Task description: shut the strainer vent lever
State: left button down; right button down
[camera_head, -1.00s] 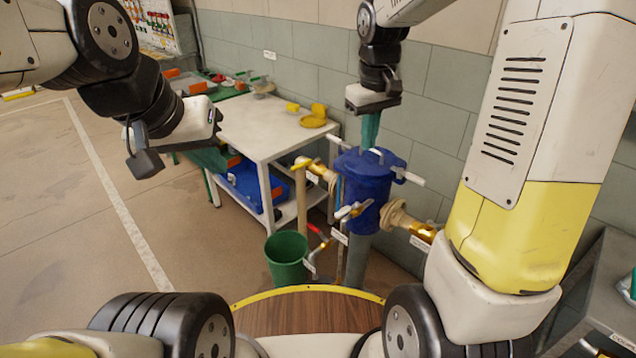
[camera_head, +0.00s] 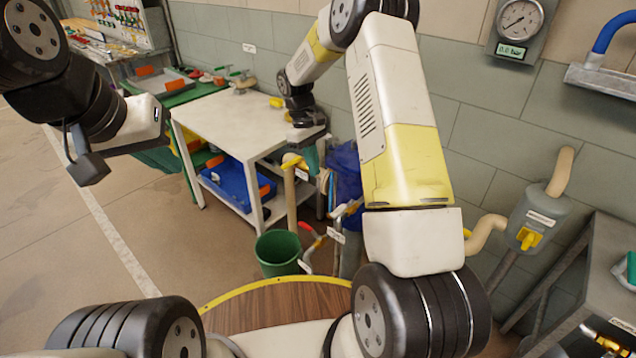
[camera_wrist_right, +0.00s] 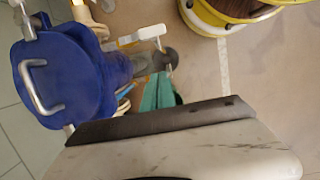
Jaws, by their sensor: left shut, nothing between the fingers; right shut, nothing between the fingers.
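The blue strainer (camera_head: 345,165) stands on the floor by the wall, partly hidden behind my right arm. In the right wrist view its lid (camera_wrist_right: 65,80) shows with a metal handle. A small metal lever (camera_head: 347,208) shows at its front; I cannot tell whether it is the vent lever. My right gripper (camera_head: 311,156) is shut and empty, teal fingers pointing down just left of the strainer. Its fingertips (camera_wrist_right: 160,92) show beside the blue body in the right wrist view; contact cannot be told. My left gripper (camera_head: 158,158) is shut and empty, away at the left.
A yellow-handled pipe valve (camera_head: 293,161) is close to my right gripper. A red-handled valve (camera_head: 312,232) and a green bucket (camera_head: 279,253) are below. A white table (camera_head: 225,120) stands behind. A grey fitting with a yellow knob (camera_head: 530,237) is at right. The left floor is clear.

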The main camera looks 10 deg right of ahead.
aim_at(344, 207)
jog(key=s+d+f, duration=0.4)
jog(key=s+f, duration=0.1)
jog(key=f, duration=0.4)
jog(key=shift+f, duration=0.3)
jog(key=shift+s, duration=0.15)
dwell(0.3)
